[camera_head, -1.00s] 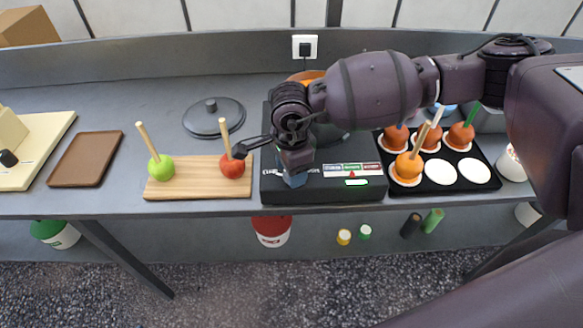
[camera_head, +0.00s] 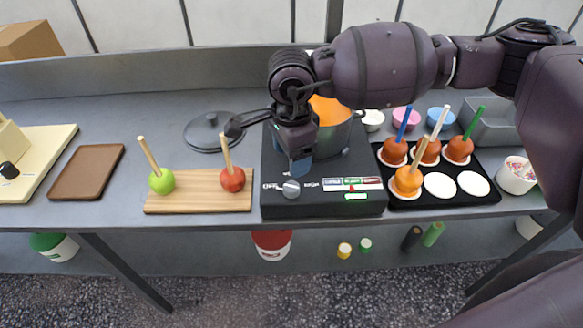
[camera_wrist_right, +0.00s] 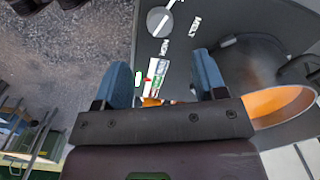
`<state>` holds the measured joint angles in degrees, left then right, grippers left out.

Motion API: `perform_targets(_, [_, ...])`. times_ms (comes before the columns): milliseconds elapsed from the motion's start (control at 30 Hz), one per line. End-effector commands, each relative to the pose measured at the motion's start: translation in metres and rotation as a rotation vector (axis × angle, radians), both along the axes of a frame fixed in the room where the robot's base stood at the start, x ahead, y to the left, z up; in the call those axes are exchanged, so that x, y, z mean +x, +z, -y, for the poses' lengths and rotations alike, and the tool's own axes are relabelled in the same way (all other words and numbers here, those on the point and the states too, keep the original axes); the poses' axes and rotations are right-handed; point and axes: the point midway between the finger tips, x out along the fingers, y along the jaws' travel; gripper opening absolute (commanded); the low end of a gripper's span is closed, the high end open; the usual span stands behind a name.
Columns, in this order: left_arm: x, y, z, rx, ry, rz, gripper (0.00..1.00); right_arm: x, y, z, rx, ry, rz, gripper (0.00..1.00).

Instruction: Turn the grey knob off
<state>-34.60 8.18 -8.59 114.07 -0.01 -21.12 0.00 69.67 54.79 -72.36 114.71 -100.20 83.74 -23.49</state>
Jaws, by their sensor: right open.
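The grey knob (camera_head: 291,189) is on the front of the black cooker (camera_head: 325,207), left of a coloured strip. In the right wrist view the knob (camera_wrist_right: 160,21) shows a white pointer line beside printed words; I cannot tell which setting it marks. My right gripper (camera_head: 300,168) is above and just behind the knob, pointing down. Its blue fingers (camera_wrist_right: 165,82) are apart with nothing between them, and the knob lies beyond them, untouched as far as I see. A pot (camera_head: 333,137) with orange contents stands on the cooker, partly behind my arm. My left gripper is not in view.
A board (camera_head: 200,203) with green and red apples on sticks is left of the cooker. A black tray (camera_head: 462,199) with orange apples on sticks is right of it. A lid (camera_head: 205,130) lies behind the board. A small lamp (camera_head: 356,196) shows green and white.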

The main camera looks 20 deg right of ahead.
Motion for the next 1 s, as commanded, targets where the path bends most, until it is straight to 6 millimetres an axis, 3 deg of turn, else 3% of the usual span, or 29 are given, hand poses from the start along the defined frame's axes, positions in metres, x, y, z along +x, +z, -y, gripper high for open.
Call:
perform_targets(233, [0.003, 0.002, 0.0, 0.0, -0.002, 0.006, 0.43, 0.0, 0.018, 0.0, -0.001, -0.001, 0.0, 0.65])
perform_targets(767, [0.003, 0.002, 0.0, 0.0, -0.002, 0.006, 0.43, -0.002, 0.017, -0.003, 0.015, 0.0, -0.007, 0.65])
perform_targets(867, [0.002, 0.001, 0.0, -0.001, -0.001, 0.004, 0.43, -0.014, 0.009, -0.02, 0.098, 0.0, -0.048, 0.65])
perform_targets(1000, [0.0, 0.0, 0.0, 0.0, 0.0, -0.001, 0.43, -0.05, -0.002, -0.07, 0.365, -0.03, -0.177, 0.65])
